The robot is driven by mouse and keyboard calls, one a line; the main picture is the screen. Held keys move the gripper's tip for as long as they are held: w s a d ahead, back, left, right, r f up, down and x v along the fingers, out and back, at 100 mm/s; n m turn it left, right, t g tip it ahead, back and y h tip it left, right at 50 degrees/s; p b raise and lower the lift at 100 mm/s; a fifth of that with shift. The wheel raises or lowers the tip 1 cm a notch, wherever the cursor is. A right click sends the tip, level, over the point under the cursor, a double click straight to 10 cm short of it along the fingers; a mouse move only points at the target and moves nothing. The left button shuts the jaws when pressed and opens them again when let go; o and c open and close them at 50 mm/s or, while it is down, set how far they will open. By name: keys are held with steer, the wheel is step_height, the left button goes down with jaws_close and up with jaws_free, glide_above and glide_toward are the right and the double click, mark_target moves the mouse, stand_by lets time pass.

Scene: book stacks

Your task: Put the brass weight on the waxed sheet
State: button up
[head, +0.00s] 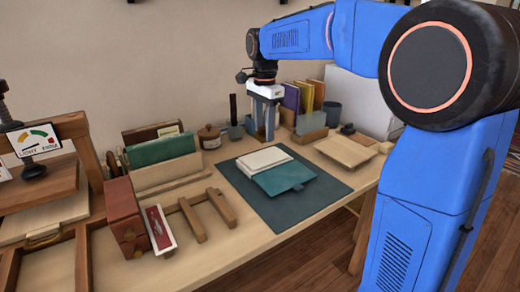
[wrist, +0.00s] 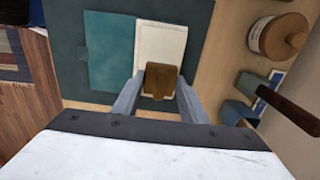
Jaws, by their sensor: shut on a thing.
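The brass weight (wrist: 161,80) is a brown-gold block between the two grey fingers of my gripper (wrist: 160,88) in the wrist view. The gripper is shut on it. In the head view my gripper (head: 265,138) points down near the back edge of the dark mat, and I cannot make out the weight there. A cream sheet (head: 263,160), probably the waxed sheet, lies flat on the mat beside a teal cover (head: 287,179). In the wrist view the weight overlaps the near end of the cream sheet (wrist: 161,42); its height above it is unclear.
The dark mat (head: 275,207) covers the table's middle. A lidded jar (head: 209,137) and upright books (head: 305,97) stand behind it. A wooden board (head: 345,151) lies right. A red box (head: 125,217) and wooden frame pieces (head: 193,220) lie left.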

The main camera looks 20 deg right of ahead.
mark_target(264, 127)
steer(key=shift+f, duration=3.25)
steer(key=o, duration=1.4)
steer(key=shift+f, duration=0.1)
step_height(264, 127, up, 12)
steer(key=shift+r, duration=0.1)
